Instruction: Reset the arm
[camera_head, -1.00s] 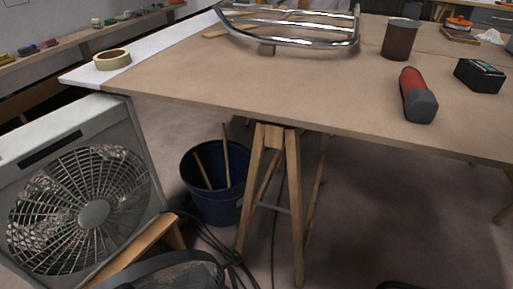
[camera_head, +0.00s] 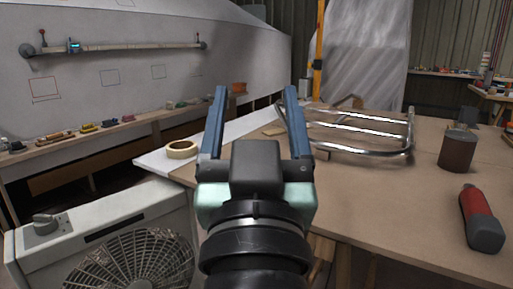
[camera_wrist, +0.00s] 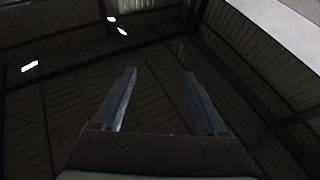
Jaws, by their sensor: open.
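My gripper (camera_head: 251,122) stands upright in the middle of the head view, its two blue fingers spread apart with nothing between them. It is raised in front of the workbench (camera_head: 390,215), and part of the bench is hidden behind it. In the wrist view my gripper (camera_wrist: 158,84) points up at the dark roof, open and empty.
A box fan (camera_head: 120,245) stands at lower left. On the bench are a tape roll (camera_head: 180,149), a metal tube frame (camera_head: 365,138), a brown can (camera_head: 458,150) and a red and grey cylinder (camera_head: 480,218). A white hull (camera_head: 150,75) stands behind.

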